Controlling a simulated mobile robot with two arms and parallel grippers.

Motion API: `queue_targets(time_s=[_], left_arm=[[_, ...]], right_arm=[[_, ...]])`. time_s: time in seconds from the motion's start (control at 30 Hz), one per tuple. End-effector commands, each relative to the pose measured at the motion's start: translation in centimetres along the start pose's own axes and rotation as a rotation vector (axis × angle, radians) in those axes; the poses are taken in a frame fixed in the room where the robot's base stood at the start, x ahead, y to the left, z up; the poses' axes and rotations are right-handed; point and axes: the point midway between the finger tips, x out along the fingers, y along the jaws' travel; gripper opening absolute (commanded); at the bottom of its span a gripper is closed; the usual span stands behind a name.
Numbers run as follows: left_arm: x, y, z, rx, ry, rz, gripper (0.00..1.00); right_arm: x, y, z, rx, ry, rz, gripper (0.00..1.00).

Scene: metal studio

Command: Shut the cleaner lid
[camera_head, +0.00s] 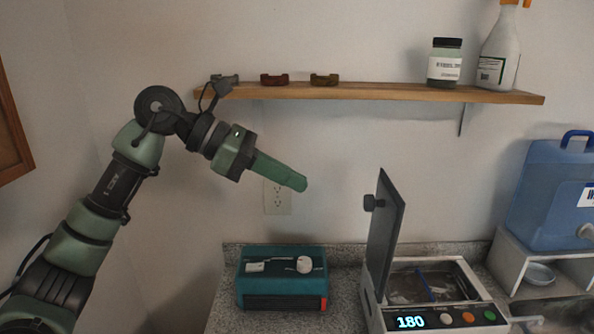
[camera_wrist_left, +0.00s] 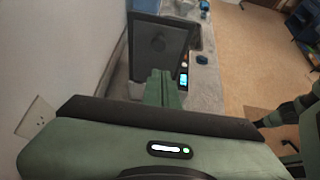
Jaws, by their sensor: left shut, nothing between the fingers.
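The cleaner (camera_head: 435,295) stands on the counter at the lower right of the head view, with a lit "180" display on its front. Its dark lid (camera_head: 386,235) stands up, nearly upright, hinged at the left side, with a knob on its left face. The open basin shows to its right. My left gripper (camera_head: 303,184) is shut and empty, in the air to the left of the lid and a little above its middle, apart from it. In the left wrist view the lid (camera_wrist_left: 162,48) is ahead of the shut fingers (camera_wrist_left: 161,76). My right gripper is not in view.
A teal box-shaped device (camera_head: 282,278) sits on the counter left of the cleaner. A wooden shelf (camera_head: 370,93) with a jar and spray bottle runs above. A blue water container (camera_head: 552,190) stands on a white stand at the right.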

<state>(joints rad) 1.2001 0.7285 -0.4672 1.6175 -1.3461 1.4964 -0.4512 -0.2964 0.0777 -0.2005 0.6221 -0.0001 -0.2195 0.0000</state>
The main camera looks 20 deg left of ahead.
Motion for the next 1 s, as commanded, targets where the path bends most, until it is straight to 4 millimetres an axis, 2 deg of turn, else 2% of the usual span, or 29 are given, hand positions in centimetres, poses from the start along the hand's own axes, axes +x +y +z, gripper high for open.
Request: queue_targets(time_s=[0.1,0.17,0.3,0.5,0.7,1.0], left_arm=[[2.7,-0.1,0.3,-0.002,0.000,-0.007,0.00],[4.0,-0.1,0.3,-0.003,-0.001,-0.007,0.00],[6.9,-0.1,0.3,-0.003,-0.001,-0.006,0.00],[9.2,-0.1,1.8,-0.003,-0.003,-0.004,0.00],[10.2,0.0,2.1,-0.003,-0.003,-0.002,0.00],[10.2,0.0,2.1,-0.003,-0.003,-0.002,0.00]], right_arm=[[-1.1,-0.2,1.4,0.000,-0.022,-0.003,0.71],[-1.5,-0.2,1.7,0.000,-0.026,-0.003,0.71],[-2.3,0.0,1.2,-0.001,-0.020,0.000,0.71],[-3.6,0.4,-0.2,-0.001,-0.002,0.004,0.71],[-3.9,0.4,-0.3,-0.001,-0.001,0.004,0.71],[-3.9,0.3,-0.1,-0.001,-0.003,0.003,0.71]])
